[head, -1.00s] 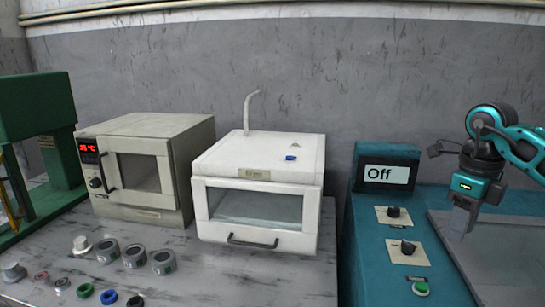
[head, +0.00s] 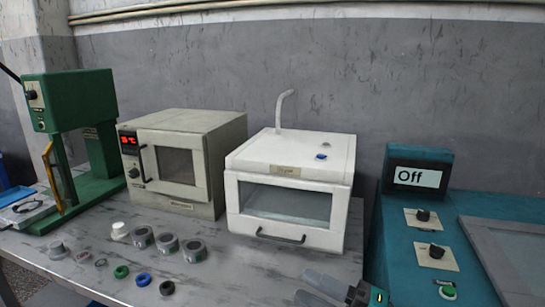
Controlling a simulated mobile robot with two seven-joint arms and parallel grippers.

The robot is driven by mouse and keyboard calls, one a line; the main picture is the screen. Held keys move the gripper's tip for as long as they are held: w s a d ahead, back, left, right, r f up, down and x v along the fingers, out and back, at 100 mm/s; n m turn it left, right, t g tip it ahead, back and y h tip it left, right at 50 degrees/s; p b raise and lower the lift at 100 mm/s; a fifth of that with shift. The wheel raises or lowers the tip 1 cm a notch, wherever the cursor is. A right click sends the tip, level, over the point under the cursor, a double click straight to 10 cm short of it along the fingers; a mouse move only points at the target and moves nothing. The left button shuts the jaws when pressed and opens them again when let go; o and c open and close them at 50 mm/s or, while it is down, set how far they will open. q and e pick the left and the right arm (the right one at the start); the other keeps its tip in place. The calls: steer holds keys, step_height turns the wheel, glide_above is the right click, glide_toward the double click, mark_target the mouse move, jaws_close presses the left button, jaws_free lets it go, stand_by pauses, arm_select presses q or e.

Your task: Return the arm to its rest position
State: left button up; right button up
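My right gripper (head: 303,285) is at the bottom edge of the head view, low at the front of the marbled table (head: 235,270). Its two grey fingers point left and stand apart with nothing between them. Its dark and teal body is cut off by the frame's lower edge, and the rest of the arm is out of view. My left gripper and arm are not in view.
A white chamber (head: 290,180) and a beige oven (head: 185,160) stand at the back. A green press (head: 75,100) is at left. Several rings and cylinders (head: 143,237) lie front left.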

steer(key=s+d+f+m+t+h, duration=0.2)
steer(key=d+f+m+t+h, duration=0.15)
steer(key=f+m+h, duration=0.5)
steer(key=s+d+f+m+t+h, duration=0.25)
steer(key=d+f+m+h, duration=0.2)
steer(key=m, duration=0.65)
steer(key=s+d+f+m+g+h, duration=0.2)
steer(key=s+f+m+g+h, duration=0.1)
steer(key=s+f+m, duration=0.4)
step_height(320, 180, down, 5)
steer(key=s+g, duration=0.1)
steer(key=s, duration=0.1)
steer(key=shift+s+d+r+g, duration=0.15)
steer(key=shift+s+d+g, duration=0.15)
steer(key=shift+s, duration=0.1)
